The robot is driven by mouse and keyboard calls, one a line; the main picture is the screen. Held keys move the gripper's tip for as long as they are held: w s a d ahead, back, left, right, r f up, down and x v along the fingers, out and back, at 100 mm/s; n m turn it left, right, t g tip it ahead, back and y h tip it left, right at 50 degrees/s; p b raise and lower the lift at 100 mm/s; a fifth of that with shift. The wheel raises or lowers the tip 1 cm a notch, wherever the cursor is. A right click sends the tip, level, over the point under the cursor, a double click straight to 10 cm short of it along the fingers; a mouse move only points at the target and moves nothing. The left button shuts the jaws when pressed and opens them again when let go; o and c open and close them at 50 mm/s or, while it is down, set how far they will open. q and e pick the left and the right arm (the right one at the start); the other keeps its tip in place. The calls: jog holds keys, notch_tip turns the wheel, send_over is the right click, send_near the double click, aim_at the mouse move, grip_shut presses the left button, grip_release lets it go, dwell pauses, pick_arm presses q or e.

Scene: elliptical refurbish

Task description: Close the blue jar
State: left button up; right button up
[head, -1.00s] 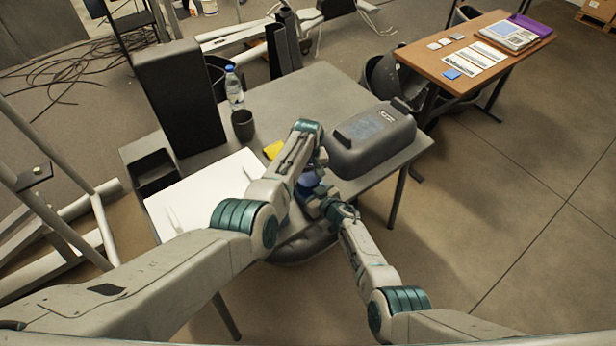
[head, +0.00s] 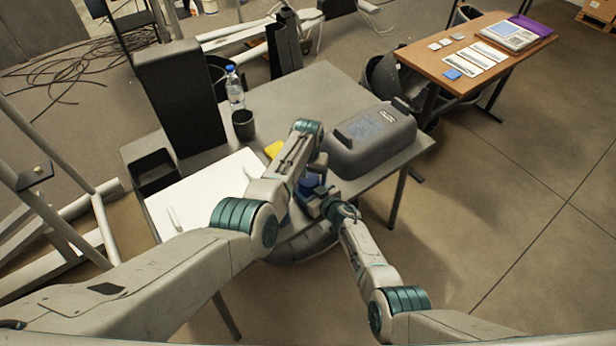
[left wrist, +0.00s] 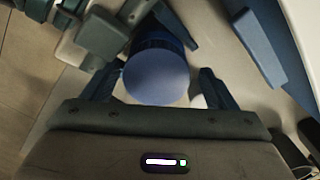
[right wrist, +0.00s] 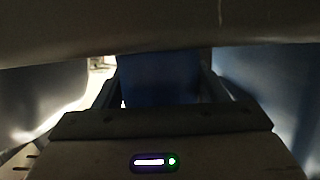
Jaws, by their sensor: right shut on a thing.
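The blue jar (head: 311,182) is between my two grippers at the table's front edge, mostly hidden by my arms in the head view. In the left wrist view its smooth round blue top (left wrist: 157,78) faces the camera, with a darker ribbed side behind it. My left gripper (left wrist: 157,88) is open, its fingers on either side of the round top with small gaps. My right gripper (right wrist: 160,90) is shut on the jar's body, which shows dark blue between its fingers (right wrist: 158,75). I cannot tell how the top sits on the body.
A grey case (head: 370,140) stands on the table just right of the grippers. A white board (head: 215,190), a yellow item (head: 274,149), a dark cup (head: 243,124), a bottle (head: 235,88) and a tall black box (head: 180,95) are at the left and back. The table's middle back is clear.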

pick_arm(q)
jog(key=shift+d, duration=0.15)
jog(key=shift+r, duration=2.25)
jog(key=shift+c, duration=0.4)
jog(key=n, duration=0.1)
jog(key=r+n, duration=0.1)
jog(key=n, duration=0.2)
jog(key=shift+r+n, duration=0.3)
jog(key=n, duration=0.2)
jog(key=r+n, duration=0.2)
jog(key=n, duration=0.1)
jog(key=shift+n, duration=0.3)
jog(key=shift+f, duration=0.15)
jog(key=shift+f, duration=3.95)
